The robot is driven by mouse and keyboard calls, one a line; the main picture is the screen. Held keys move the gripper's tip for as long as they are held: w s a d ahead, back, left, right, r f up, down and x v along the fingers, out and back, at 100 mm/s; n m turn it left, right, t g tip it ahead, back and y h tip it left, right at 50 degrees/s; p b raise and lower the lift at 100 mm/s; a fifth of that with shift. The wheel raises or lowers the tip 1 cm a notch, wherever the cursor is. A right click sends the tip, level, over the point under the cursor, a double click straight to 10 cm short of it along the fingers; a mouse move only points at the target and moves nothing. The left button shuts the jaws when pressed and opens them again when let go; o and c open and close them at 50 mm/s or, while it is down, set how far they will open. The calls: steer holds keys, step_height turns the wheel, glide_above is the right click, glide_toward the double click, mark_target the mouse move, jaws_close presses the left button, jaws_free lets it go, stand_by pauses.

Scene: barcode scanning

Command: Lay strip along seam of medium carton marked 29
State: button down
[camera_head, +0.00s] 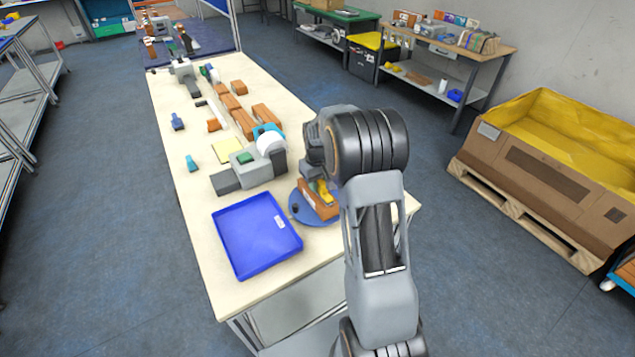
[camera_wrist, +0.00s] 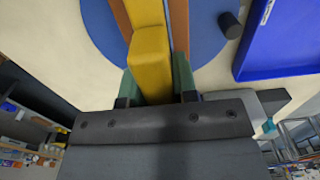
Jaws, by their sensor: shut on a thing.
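My gripper (camera_head: 319,184) is shut on a yellow block-shaped tool (camera_head: 326,195), just above the carton. In the wrist view the same tool (camera_wrist: 150,62) sits between the green finger pads of my gripper (camera_wrist: 158,84). A brown carton (camera_head: 312,205) stands on a round blue plate (camera_head: 299,212), partly hidden by my arm. In the wrist view the carton (camera_wrist: 179,22) shows on both sides of the tool, with a narrow greyish band along its middle. I cannot tell whether the tool touches the carton. No number is readable on it.
An empty-looking blue tray (camera_head: 258,236) lies left of the plate. A grey device with a white roll (camera_head: 270,145) stands behind the plate. Several brown cartons (camera_head: 243,123) line the table further back.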

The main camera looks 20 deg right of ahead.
steer(key=shift+f+b, duration=0.35)
steer(key=shift+f, duration=0.2)
stand_by(1.0)
steer(key=shift+r, duration=0.1)
steer(key=shift+r+p, duration=2.45)
steer(key=shift+r, duration=1.05)
steer(key=shift+f, duration=0.1)
